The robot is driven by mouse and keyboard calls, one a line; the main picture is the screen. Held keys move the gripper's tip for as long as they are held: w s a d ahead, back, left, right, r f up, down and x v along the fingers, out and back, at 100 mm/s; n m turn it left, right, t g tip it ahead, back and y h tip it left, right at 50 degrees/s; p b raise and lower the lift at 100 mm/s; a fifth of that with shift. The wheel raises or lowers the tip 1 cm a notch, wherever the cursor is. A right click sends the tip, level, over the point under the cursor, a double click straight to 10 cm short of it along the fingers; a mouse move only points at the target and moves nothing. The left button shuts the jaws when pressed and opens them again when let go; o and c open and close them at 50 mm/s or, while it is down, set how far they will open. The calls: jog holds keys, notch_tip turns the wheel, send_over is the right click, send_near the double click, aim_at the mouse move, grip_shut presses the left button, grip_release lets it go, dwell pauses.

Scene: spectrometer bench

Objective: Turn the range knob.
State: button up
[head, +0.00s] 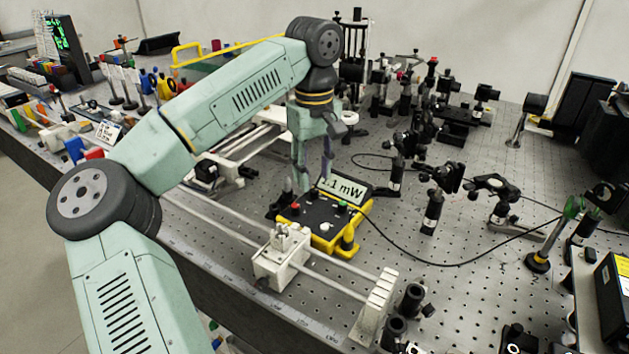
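A yellow power meter box (327,238) with a black top panel sits on the optical bench. Its tilted display (345,188) reads ".1 mW", with the left part covered. A red button (295,207) and a green one (342,204) show on the panel. I cannot make out the range knob clearly; it may be among the small dark parts on the panel or behind my fingers. My gripper (313,184) points down over the back of the panel, beside the display. Its two fingers stand apart with nothing visible between them. I cannot tell whether they touch the panel.
A white rail with a carriage block (280,262) and an end block (376,302) runs in front of the meter. A black cable (420,262) curves away to the right. Several optic posts, such as one lens mount (437,195), stand to the right and behind.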

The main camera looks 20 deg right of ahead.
aim_at(314, 190)
jog(key=shift+f, duration=1.8)
jog(key=shift+c, duration=0.6)
grip_shut()
